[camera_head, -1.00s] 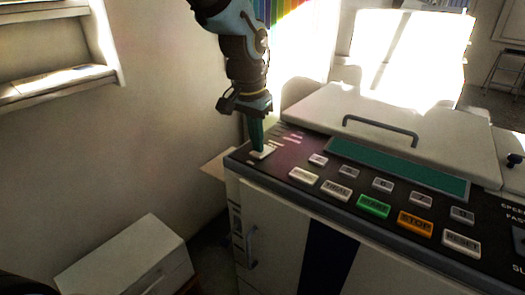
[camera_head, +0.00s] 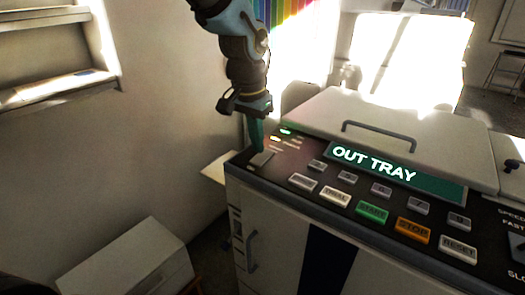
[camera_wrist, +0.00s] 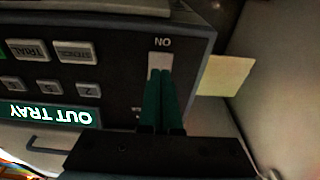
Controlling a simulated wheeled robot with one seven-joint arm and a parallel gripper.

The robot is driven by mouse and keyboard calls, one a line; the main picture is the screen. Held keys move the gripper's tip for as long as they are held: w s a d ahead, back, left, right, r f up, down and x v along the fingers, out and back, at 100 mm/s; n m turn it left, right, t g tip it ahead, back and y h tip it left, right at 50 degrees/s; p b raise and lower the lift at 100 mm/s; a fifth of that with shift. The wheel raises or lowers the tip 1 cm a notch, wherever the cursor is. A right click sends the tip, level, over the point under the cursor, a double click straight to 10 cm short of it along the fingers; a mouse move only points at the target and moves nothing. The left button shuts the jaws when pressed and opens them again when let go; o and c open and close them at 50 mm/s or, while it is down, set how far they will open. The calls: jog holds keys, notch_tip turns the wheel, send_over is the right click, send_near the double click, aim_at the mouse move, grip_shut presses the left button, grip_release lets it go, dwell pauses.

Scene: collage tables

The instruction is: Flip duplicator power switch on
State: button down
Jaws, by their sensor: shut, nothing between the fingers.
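The duplicator (camera_head: 285,203) stands in the middle and right of the head view, with a dark control panel on top. Its power switch (camera_head: 262,159) is a small pale rocker at the panel's left corner. In the wrist view the switch (camera_wrist: 161,60) sits beside the letters "ON". My gripper (camera_head: 257,147) is shut and empty, its green fingers pointing down at the switch. In the wrist view the fingertips (camera_wrist: 161,72) overlap the switch's lower edge; contact cannot be told. The display (camera_head: 385,168) is lit and reads "OUT TRAY". Small green and orange lights (camera_head: 280,135) glow behind the switch.
Several panel buttons, including green START (camera_head: 371,212) and orange STOP (camera_head: 412,230), lie to the right of the switch. A lid with a handle (camera_head: 380,134) is behind the display. A pale flap (camera_head: 218,168) juts out left. A white box (camera_head: 130,262) stands at lower left.

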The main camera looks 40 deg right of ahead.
aim_at(257, 161)
notch_tip(257, 161, up, 5)
jog(key=p, duration=0.3)
jog(key=shift+f, duration=0.1)
dwell(0.5)
jog(key=w+a+f+n+t+y, duration=0.1)
jog(key=w+a+n, duration=0.4)
jog(key=a, duration=0.6)
jog(key=w+a+n, duration=0.2)
jog(key=w+a, duration=0.5)
jog(key=a, duration=0.4)
jog(key=s+a+f+n, duration=0.1)
jog(key=a+n, duration=0.2)
jog(key=a, duration=0.6)
jog(key=s+a+f+n, duration=0.1)
jog(key=s+a+n, duration=0.1)
jog(key=a, duration=0.8)
jog(key=shift+n+y, duration=0.3)
jog(key=shift+n, duration=0.6)
